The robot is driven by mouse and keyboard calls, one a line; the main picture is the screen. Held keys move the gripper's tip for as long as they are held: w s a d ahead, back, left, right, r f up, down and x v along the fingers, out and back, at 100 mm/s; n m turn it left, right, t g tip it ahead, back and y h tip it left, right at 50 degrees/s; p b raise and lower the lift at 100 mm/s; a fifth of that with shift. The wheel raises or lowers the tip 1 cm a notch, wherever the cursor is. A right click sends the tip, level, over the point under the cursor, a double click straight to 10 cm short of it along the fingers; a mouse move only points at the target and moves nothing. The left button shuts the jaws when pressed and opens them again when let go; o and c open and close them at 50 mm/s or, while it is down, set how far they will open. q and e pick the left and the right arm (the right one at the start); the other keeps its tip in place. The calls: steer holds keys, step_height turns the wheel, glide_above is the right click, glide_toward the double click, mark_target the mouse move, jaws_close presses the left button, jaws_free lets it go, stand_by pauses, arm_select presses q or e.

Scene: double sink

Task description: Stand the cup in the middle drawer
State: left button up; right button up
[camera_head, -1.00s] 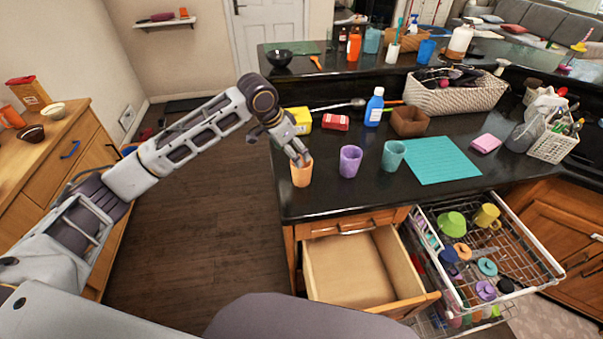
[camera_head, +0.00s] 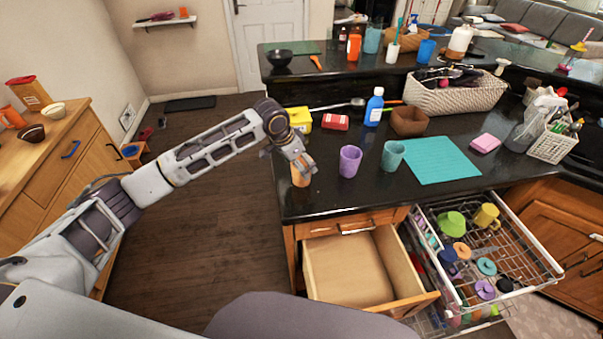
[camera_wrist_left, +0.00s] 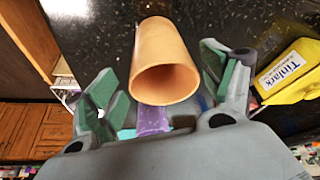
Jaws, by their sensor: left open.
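An orange cup (camera_head: 300,180) stands near the left edge of the black counter, partly hidden by my left gripper (camera_head: 303,164). In the left wrist view the orange cup (camera_wrist_left: 163,62) lies between the two spread green-padded fingers, with a gap visible on each side. My left gripper is open. A purple cup (camera_head: 350,161) and a teal cup (camera_head: 393,155) stand to the right. An open, empty wooden drawer (camera_head: 347,270) sticks out below the counter. My right gripper is not in view.
A pulled-out dish rack (camera_head: 545,262) holding cups and lids is right of the drawer. A yellow container (camera_head: 299,119), a blue bottle (camera_head: 374,107) and a brown box (camera_head: 409,122) stand behind the cups. A teal mat (camera_head: 436,160) lies to the right.

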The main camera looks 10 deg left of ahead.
arm_select(q)
steer(key=shift+w+p+x, duration=0.25)
steer(key=shift+p+x, duration=0.15)
steer(key=shift+x, duration=2.15)
steer(key=c, duration=1)
steer(key=shift+r, duration=0.1)
steer(key=shift+r+b, duration=0.5)
steer(key=shift+r, duration=4.45)
